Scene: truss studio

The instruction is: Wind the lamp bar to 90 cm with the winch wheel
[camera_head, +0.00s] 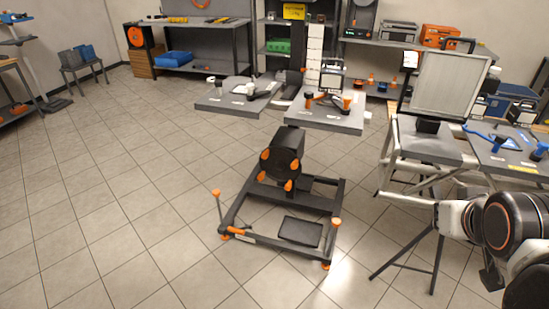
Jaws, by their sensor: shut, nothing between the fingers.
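A black drum or wheel with orange knobs (282,156) stands upright on a low black floor frame (250,207) in the middle of the room. It looks like the winch wheel, but I cannot be sure. The floor frame has upright orange-tipped posts at its front corners. I cannot pick out the lamp bar or read a height. Part of my arm, with a black joint with an orange ring, fills the lower right corner, well to the right of the wheel. I cannot make out my gripper there.
A dark flat plate (300,232) lies inside the floor frame. Two grey tables (238,105) (326,118) with small tools stand behind it. A framed panel (449,83) and a black tripod (430,245) stand at right. Tiled floor (110,220) is free at left.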

